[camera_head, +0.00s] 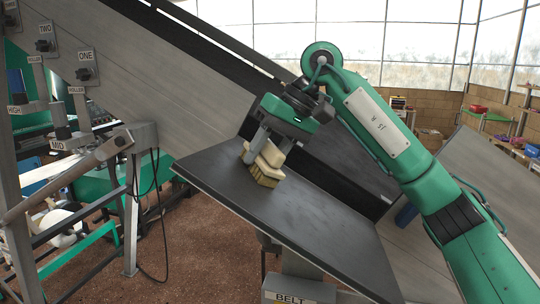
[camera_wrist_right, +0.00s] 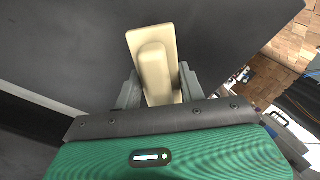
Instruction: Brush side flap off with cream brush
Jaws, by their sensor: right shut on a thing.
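The cream brush (camera_head: 265,165) has a pale block and handle with yellowish bristles below. My right gripper (camera_head: 270,147) is shut on its handle, one finger on each side. In the head view the bristles are at the upper left part of the dark, sloping side flap (camera_head: 330,225), and seem to touch it. The right wrist view shows the brush (camera_wrist_right: 153,65) between the fingers of my right gripper (camera_wrist_right: 158,85), with the dark flap (camera_wrist_right: 230,45) beyond it. I see no loose paper on the bare part of the flap. My left gripper is not in view.
A long grey inclined chute wall (camera_head: 175,75) rises behind the flap. Labelled levers (camera_head: 85,65) and a grey box (camera_head: 137,136) with a hanging cable stand at the left. A post with a BELT label (camera_head: 290,297) is below the flap. The flap's lower right is clear.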

